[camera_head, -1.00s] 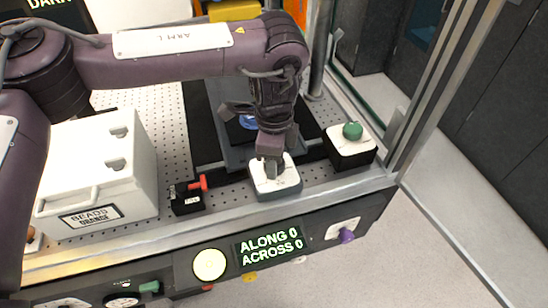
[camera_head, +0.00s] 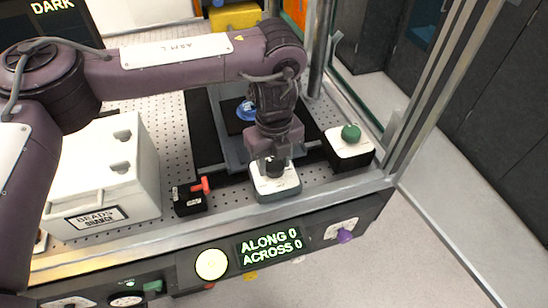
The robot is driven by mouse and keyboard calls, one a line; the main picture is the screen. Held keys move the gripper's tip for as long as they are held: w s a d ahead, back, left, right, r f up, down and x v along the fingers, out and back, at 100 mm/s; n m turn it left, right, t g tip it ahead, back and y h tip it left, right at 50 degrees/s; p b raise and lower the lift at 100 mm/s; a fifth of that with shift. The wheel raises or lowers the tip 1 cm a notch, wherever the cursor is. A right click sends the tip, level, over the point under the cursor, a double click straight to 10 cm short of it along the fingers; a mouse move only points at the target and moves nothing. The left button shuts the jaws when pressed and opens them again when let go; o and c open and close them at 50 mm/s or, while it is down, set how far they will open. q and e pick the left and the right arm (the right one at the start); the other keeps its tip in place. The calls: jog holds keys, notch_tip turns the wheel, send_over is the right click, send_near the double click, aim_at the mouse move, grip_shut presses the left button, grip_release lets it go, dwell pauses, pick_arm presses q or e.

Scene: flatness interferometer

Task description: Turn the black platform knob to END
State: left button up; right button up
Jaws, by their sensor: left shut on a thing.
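The black platform knob (camera_head: 275,170) sits on a small white-topped grey box (camera_head: 264,189) at the front edge of the perforated table. My left gripper (camera_head: 276,167) points down over this box and is shut on the knob. The gripper covers most of the knob and part of the box's top, so the END mark and the knob's pointing direction cannot be read. My right gripper is not in view.
A box with a green knob (camera_head: 351,132) stands close on the right, by the metal frame post. A black block with a red lever (camera_head: 201,186) is on the left, beside the white bead box (camera_head: 146,168). The front panel display (camera_head: 270,246) reads ALONG 0, ACROSS 0.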

pick_arm(q)
jog(key=m, duration=0.5)
jog(key=shift+r+m, duration=0.1)
jog(key=shift+m, duration=0.2)
jog(key=m, duration=1)
jog(key=shift+m, duration=0.4)
jog(key=m, duration=0.5)
jog(key=shift+b, duration=0.4)
jog(key=shift+m, duration=0.3)
jog(key=o, duration=1)
